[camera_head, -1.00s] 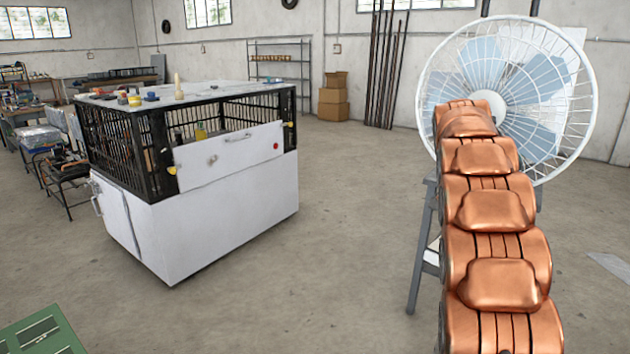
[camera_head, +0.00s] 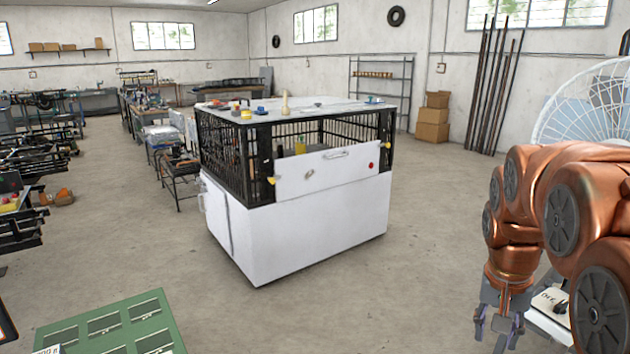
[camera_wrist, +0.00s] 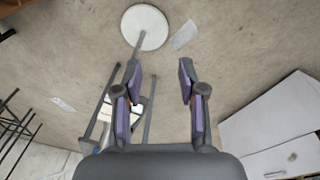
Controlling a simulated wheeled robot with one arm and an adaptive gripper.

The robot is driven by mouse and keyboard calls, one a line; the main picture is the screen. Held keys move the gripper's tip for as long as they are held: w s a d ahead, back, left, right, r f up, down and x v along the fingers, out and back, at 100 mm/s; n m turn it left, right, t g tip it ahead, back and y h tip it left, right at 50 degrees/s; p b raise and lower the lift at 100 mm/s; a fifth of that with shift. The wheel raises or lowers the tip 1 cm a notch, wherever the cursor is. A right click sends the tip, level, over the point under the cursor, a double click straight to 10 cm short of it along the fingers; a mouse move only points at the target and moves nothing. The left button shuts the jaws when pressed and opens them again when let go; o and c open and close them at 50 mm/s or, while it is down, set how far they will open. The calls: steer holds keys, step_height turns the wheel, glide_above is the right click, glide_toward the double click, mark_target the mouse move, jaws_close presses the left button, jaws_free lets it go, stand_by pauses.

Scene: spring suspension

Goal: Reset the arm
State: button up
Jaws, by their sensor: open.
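My copper-coloured arm is at the right of the head view, bent over with its wrist hanging down. My gripper (camera_head: 498,330) points downward at the lower right of that view. A stool-like stand with grey legs (camera_wrist: 148,110) shows beyond the fingers in the wrist view.
A white cabinet with a black cage top (camera_head: 310,220) stands mid-floor, left of my arm. A white fan (camera_head: 585,105) is partly hidden behind my arm. A green panelled board (camera_head: 112,325) is at lower left. Open floor lies around the cabinet.

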steer(key=s+a+f+n+p, duration=0.1)
steer(key=s+a+n, duration=0.1)
steer(key=s+a, duration=0.2)
steer(key=s+a+f+n+g+y+p, duration=0.1)
steer(key=s+a, duration=0.4)
steer(key=s, duration=0.5)
steer(key=s+a+f+n+g+p, duration=0.1)
steer(key=s+a+f+n, duration=0.2)
steer(key=s, duration=0.5)
steer(key=shift+a, duration=0.75)
steer(key=shift+d+f, duration=0.1)
steer(key=shift+d, duration=0.05)
